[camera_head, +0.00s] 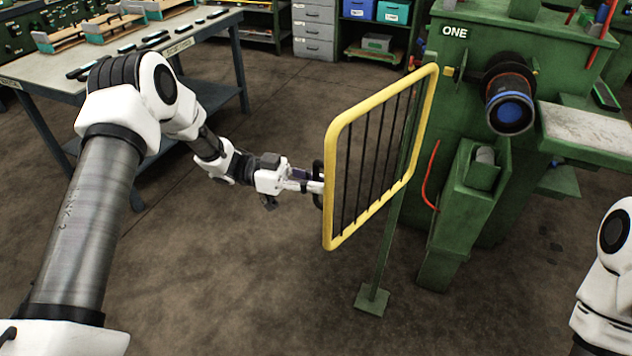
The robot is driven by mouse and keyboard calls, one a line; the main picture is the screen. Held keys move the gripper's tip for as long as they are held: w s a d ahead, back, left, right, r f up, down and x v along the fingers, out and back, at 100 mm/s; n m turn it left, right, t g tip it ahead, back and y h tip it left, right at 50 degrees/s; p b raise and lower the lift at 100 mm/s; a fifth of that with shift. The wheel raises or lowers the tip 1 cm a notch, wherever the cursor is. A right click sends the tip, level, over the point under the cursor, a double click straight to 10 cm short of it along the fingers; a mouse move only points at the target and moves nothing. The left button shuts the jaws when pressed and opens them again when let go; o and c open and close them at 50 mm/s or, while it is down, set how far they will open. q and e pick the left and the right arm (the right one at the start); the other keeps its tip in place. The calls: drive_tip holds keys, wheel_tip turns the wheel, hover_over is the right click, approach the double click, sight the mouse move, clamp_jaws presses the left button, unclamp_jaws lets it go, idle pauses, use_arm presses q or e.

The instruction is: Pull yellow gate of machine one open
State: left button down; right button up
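The yellow gate (331,190) with black vertical bars stands at the middle right, in front of green machine ONE (455,105). Its far upper corner is by the machine and its near edge sticks out toward the left. A dark handle (317,172) is on the gate's near left edge. My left gripper (314,186) reaches in from the left, with its fingers at the handle. The fingertips are too small and partly hidden to tell whether they are closed on it. My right gripper is out of view; only part of my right arm shows at the right edge.
A green post with a square foot (372,299) stands under the gate. A spindle with a blue face (510,112) sticks out of the machine. A workbench (190,45) with tools is at the upper left. Grey drawers (314,30) stand behind. The floor in front is clear.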

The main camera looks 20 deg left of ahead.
use_arm(q)
drive_tip(key=c, duration=1.2)
unclamp_jaws()
drive_tip(key=shift+s, duration=0.1)
drive_tip(key=shift+a, duration=0.1)
drive_tip(key=a, duration=0.4)
drive_tip(key=s+a, duration=0.1)
drive_tip(key=a, duration=0.6)
drive_tip(key=shift+s+a, duration=0.15)
drive_tip(key=shift+a, duration=0.25)
